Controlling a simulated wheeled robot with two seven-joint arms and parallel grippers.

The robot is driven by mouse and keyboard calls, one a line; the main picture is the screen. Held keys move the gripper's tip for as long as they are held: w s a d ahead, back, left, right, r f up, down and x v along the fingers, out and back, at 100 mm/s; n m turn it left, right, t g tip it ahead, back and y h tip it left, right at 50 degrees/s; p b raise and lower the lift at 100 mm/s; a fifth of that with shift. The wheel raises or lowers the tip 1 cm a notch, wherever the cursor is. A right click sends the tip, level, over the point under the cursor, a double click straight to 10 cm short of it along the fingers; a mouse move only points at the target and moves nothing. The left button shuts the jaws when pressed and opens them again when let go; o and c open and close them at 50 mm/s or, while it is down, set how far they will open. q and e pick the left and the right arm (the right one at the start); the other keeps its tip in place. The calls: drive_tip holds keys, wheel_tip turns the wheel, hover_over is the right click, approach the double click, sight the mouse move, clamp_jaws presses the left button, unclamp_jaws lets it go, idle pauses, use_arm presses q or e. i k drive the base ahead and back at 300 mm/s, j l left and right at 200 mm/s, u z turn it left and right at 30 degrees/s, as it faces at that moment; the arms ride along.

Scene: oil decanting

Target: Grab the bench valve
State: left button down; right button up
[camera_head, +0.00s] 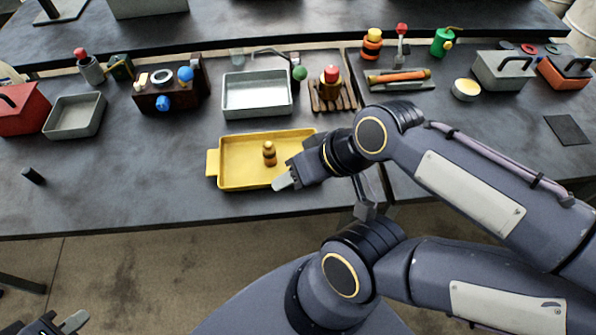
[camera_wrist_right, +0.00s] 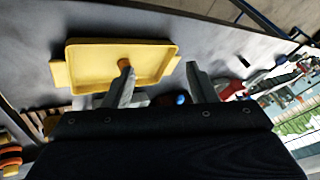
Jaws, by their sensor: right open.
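A small brass-brown knobbed piece (camera_head: 269,153) stands upright in the yellow tray (camera_head: 213,165); I cannot tell for sure whether it is the bench valve. My right gripper (camera_head: 284,172) is open and empty over the right part of the tray, close to the brown piece on its right. In the right wrist view, the two fingers of this gripper (camera_wrist_right: 162,85) are apart, and one partly covers the brown piece (camera_wrist_right: 124,63). The tray (camera_wrist_right: 165,44) shows beyond them. My left gripper (camera_head: 62,322) is at the bottom left corner, partly cut off, off the bench.
A metal tray (camera_head: 257,112), a wooden rack (camera_head: 345,98) with a red-topped bottle, and a dark wooden block (camera_head: 150,101) with blue knobs stand behind the yellow tray. A short black cylinder (camera_head: 33,175) lies at left.

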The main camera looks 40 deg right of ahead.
sight(328, 91)
drive_tip(key=z, duration=1.55)
drive_tip(key=i+l+u, duration=0.1)
drive_tip(key=u, duration=0.4)
drive_tip(key=i+l+u, duration=0.1)
drive_tip(key=u, duration=0.4)
drive_tip(key=i+l+u, duration=0.1)
drive_tip(key=u, duration=0.35)
